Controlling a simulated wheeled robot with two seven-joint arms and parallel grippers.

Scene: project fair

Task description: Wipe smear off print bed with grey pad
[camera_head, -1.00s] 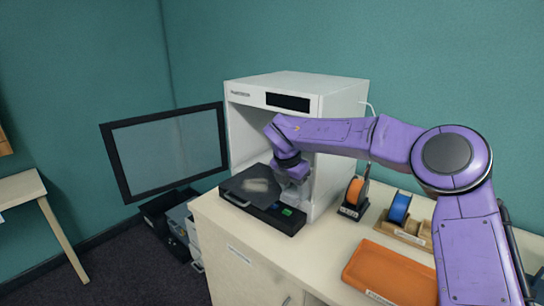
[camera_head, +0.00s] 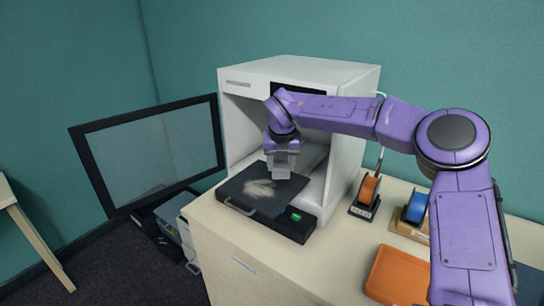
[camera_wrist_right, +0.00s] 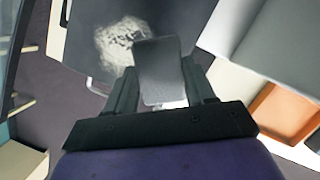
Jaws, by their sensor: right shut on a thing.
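The dark print bed (camera_head: 238,188) is pulled out at the front of the white printer. A pale smear (camera_head: 258,188) lies on its middle; it also shows in the right wrist view (camera_wrist_right: 113,42). My right gripper (camera_head: 281,172) is over the far right part of the bed. In the right wrist view it is shut on the grey pad (camera_wrist_right: 158,72), which overlaps the right side of the smear. I cannot tell whether the pad touches the bed. My left gripper is not in view.
The white printer (camera_head: 345,140) stands behind the bed, its glazed door (camera_head: 150,155) swung open to the left. An orange spool (camera_head: 369,190), a blue spool (camera_head: 416,208) and an orange tray (camera_head: 398,275) are on the bench (camera_head: 325,265) at the right.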

